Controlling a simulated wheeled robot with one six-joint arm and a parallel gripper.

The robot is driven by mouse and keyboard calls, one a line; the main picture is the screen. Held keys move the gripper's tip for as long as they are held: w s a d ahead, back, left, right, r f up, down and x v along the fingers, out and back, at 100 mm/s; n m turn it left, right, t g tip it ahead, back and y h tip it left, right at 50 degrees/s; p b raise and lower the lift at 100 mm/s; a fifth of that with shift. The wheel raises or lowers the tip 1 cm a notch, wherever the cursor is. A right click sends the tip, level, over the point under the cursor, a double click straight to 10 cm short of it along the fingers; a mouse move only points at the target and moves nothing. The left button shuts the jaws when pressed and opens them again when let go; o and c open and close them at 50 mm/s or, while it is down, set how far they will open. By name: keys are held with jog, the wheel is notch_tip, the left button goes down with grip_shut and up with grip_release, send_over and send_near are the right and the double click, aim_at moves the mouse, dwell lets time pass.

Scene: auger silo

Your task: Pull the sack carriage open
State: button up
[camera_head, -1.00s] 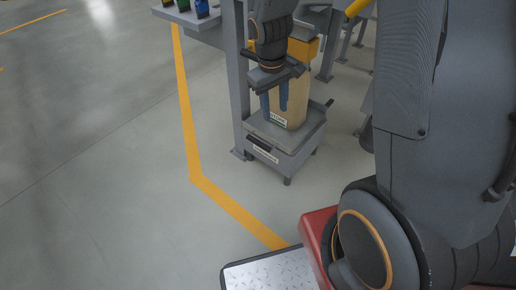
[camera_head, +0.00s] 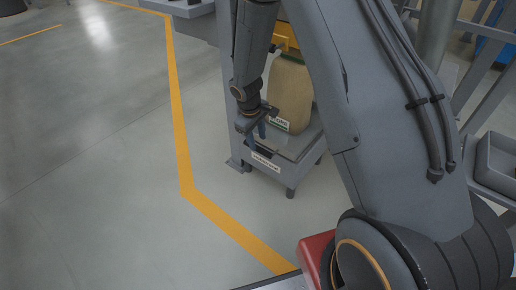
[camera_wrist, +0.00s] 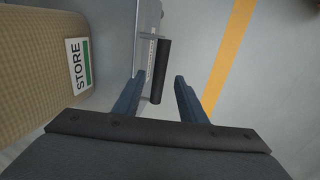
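The sack carriage (camera_head: 286,168) is a grey tray on short legs with a white label on its front, standing under the grey frame. A tan sack (camera_head: 291,90) with a STORE label stands on it; the sack also fills the left of the wrist view (camera_wrist: 35,60). The carriage's black bar handle (camera_wrist: 161,72) shows in the wrist view, lined up between my two blue fingers. My gripper (camera_head: 257,134) points down at the carriage's front; in the wrist view my gripper (camera_wrist: 159,80) is open, with gaps either side of the handle. In the head view my arm hides the handle.
A grey post (camera_head: 229,100) stands just left of the carriage. A yellow floor line (camera_head: 180,140) runs along the left and bends toward my base. The floor in front and left is clear. A grey bin (camera_head: 495,165) is at the right edge.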

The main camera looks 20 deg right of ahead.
aim_at(259, 148)
jog(key=shift+w+d+f+b, duration=0.1)
jog(key=shift+f+b, duration=0.1)
jog(key=shift+f, duration=0.55)
jog(key=shift+w+d+f+b, duration=0.15)
jog(key=shift+f+b, duration=0.1)
jog(key=shift+f, duration=0.55)
jog(key=shift+w+d+f+b, duration=0.1)
jog(key=shift+f+b, duration=0.1)
jog(key=shift+f, duration=0.55)
grip_shut()
